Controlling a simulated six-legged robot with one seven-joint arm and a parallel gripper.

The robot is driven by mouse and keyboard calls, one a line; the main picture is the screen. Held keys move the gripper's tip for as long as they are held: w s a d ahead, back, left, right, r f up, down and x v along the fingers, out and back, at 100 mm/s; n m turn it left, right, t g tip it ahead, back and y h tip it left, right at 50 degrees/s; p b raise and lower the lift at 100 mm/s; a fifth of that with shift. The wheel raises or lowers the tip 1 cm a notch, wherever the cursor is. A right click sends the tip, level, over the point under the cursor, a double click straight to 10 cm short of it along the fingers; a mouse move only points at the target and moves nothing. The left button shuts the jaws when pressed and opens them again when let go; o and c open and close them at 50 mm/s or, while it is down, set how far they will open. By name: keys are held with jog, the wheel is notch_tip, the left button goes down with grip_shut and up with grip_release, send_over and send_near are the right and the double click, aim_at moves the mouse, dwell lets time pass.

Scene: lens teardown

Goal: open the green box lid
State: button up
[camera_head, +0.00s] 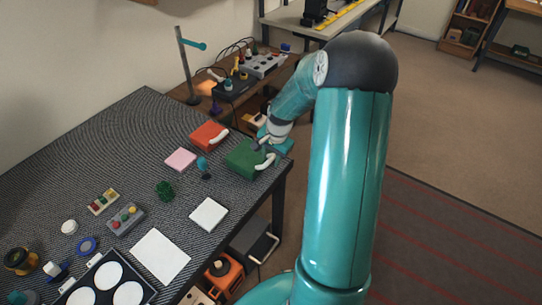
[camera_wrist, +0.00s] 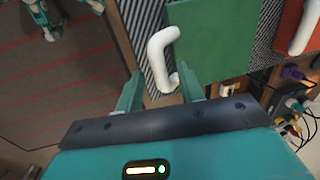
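The green box (camera_head: 243,159) stands near the right edge of the patterned table, with its lid looking shut. A white curved handle (camera_head: 266,162) sits at its right side. In the wrist view the green lid (camera_wrist: 212,38) shows at the top, and the white handle (camera_wrist: 160,58) hooks toward me. My gripper (camera_wrist: 160,90) is open, with its teal fingers apart on either side of the handle's near end. Gaps show in that view, but I cannot tell the depth between fingers and handle. In the head view my gripper (camera_head: 268,143) is by the box's right side, partly hidden by my arm.
A red box (camera_head: 208,136) with a white handle stands just behind-left of the green one. A pink block (camera_head: 181,160), a small teal-topped post (camera_head: 203,167) and a white square (camera_head: 209,214) lie nearby. A bench with cables and devices (camera_head: 262,66) is beyond.

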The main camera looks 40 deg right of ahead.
grip_shut()
dwell(0.4)
